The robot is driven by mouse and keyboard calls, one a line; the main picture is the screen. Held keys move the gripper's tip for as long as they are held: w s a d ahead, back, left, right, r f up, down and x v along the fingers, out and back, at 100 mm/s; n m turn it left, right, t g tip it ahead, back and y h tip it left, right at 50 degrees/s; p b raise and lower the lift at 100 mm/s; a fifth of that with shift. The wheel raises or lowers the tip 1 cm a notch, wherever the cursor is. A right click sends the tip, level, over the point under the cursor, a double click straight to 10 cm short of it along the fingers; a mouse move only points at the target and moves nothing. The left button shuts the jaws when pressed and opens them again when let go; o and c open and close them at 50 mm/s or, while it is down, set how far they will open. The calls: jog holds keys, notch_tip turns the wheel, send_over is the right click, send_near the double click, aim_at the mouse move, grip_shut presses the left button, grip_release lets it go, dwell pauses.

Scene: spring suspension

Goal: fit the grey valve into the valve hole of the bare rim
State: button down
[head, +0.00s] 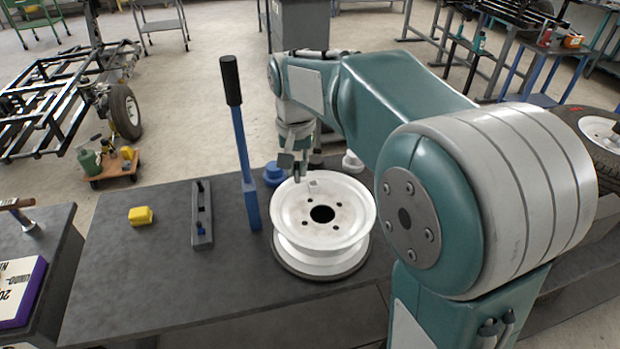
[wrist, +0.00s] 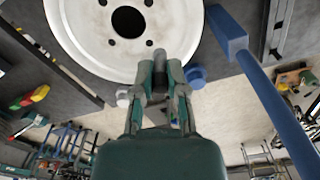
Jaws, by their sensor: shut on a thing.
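The bare white rim (head: 290,218) lies flat on a dark round base on the bench. In the wrist view the rim (wrist: 75,35) fills the upper left, with its large centre hole and smaller bolt holes. My gripper (head: 293,168) is at the rim's far edge. In the wrist view my gripper (wrist: 160,68) is shut on the grey valve (wrist: 159,57), a short grey piece between the fingertips, overlapping the rim's edge. Whether the valve touches the rim is unclear. A small pale square patch (head: 313,183) shows on the rim near the gripper; I cannot make out the valve hole.
A blue lever with a black handle (head: 240,130) stands left of the rim. A blue round piece (head: 274,175) and a white one (head: 352,163) stand behind the rim.

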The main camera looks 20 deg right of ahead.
aim_at(314, 176)
jog(key=w+d+f, duration=0.2)
jog(key=w+f, duration=0.1)
jog(key=w+d+f, duration=0.3)
jog(key=shift+w+d+f, duration=0.15)
jog(key=shift+w+d, duration=0.05)
jog(key=shift+w, duration=0.1)
jog(key=shift+w+a+f, duration=0.15)
jog(key=shift+a+f, duration=0.05)
jog(key=shift+w+f, duration=0.2)
jog(key=shift+f, duration=0.1)
notch_tip(314, 176, down, 3)
jog(key=shift+d+r, duration=0.1)
jog(key=shift+r, duration=0.1)
jog(key=shift+s+d+f, duration=0.1)
jog(key=shift+d+f, duration=0.15)
jog(key=shift+f, duration=0.15)
jog(key=c, duration=0.7)
grip_release()
jog(key=shift+f, duration=0.1)
jog(key=shift+r, duration=0.2)
